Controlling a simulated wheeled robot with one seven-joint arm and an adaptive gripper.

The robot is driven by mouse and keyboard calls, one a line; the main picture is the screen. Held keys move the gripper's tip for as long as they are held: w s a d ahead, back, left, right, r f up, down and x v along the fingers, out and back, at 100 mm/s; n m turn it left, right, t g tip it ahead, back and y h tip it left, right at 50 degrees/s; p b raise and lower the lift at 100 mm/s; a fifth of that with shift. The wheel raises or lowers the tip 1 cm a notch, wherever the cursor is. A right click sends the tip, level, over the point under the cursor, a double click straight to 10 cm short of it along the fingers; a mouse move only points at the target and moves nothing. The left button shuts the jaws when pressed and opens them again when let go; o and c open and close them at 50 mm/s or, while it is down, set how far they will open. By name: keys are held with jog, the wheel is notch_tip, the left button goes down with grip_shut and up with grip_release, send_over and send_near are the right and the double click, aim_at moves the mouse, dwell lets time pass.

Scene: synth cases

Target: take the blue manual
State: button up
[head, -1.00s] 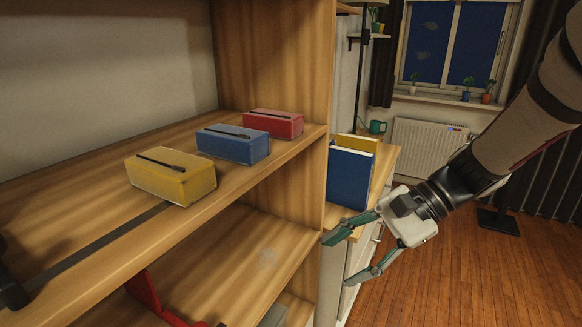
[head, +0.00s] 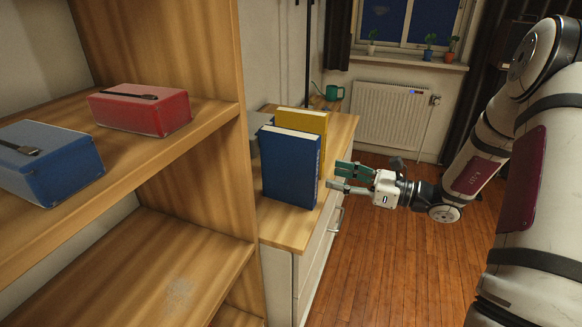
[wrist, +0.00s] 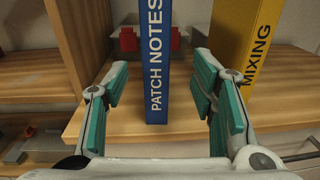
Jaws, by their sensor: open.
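The blue manual (head: 290,168) stands upright on top of a low cabinet, to the right of the shelf. In the wrist view its spine (wrist: 157,60) reads "PATCH NOTES" and lies between my finger pads, farther ahead. A yellow book (head: 313,127) stands upright beside it; its spine (wrist: 247,50) reads "MIXING". My gripper (head: 341,178) is open and empty, to the right of the blue manual and apart from it in the head view. In the wrist view my gripper (wrist: 163,98) has its green pads spread wide, one on each side of the blue spine.
The wooden shelf at the left holds a red box (head: 141,108) and a blue box (head: 47,162). Its upright side panel (head: 212,60) stands near the cabinet top (head: 285,228). A green watering can (head: 333,95) is at the back. Open floor (head: 390,260) lies to the right.

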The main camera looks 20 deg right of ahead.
aim_at(318, 171)
jog(key=x, duration=0.5)
jog(key=shift+a, duration=0.1)
jog(key=shift+b+x, duration=0.35)
jog(key=shift+x, duration=2.45)
jog(key=shift+s+a+r, duration=0.15)
jog(key=shift+r, duration=0.05)
grip_shut()
